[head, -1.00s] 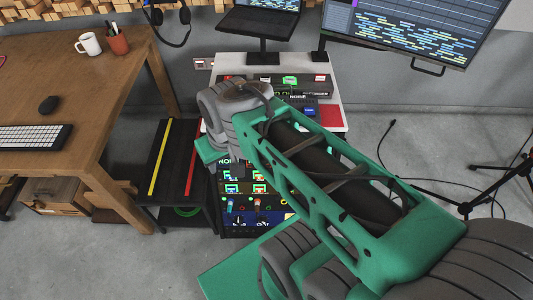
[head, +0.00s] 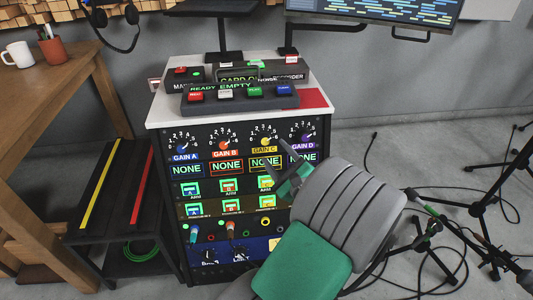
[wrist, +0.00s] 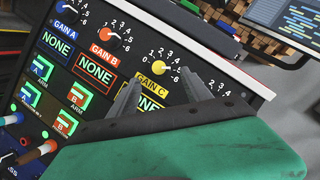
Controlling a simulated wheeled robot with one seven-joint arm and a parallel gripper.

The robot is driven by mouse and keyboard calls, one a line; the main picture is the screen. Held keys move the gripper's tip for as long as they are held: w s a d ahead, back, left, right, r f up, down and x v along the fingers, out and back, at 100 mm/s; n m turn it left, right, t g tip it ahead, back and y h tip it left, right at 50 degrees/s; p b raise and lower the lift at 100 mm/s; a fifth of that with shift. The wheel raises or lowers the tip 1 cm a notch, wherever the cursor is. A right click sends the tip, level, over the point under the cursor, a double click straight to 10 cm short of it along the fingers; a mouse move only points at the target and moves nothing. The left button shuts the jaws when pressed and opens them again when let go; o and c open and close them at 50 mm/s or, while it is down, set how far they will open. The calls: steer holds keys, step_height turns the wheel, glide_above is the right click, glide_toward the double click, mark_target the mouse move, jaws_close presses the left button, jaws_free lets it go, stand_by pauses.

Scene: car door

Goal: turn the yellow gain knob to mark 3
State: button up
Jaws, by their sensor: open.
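The yellow gain knob (head: 265,142), labelled GAIN C, is on the upper row of the rack panel, with marks 0 to 6 around it. In the wrist view the yellow knob (wrist: 160,68) shows between and beyond my fingertips. Its pointer seems turned to the right, toward the high marks; the exact mark is too small to tell. My gripper (head: 278,160) is open in front of the panel, just below and right of the knob. In the wrist view my gripper (wrist: 160,77) has one finger on each side of the knob, with no clear contact.
The red knob (head: 225,145) is to the left and the purple knob (head: 303,139) to the right. A button box (head: 240,95) sits on the white rack top. A black side table (head: 105,190) stands left. Cables and stands are on the floor at right.

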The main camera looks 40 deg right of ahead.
mark_target(266, 142)
steer(key=b+x, duration=0.1)
steer(key=x, duration=0.5)
steer(key=shift+w, duration=0.15)
steer(key=shift+c, duration=0.4)
steer(key=shift+a, duration=0.1)
jaws_close()
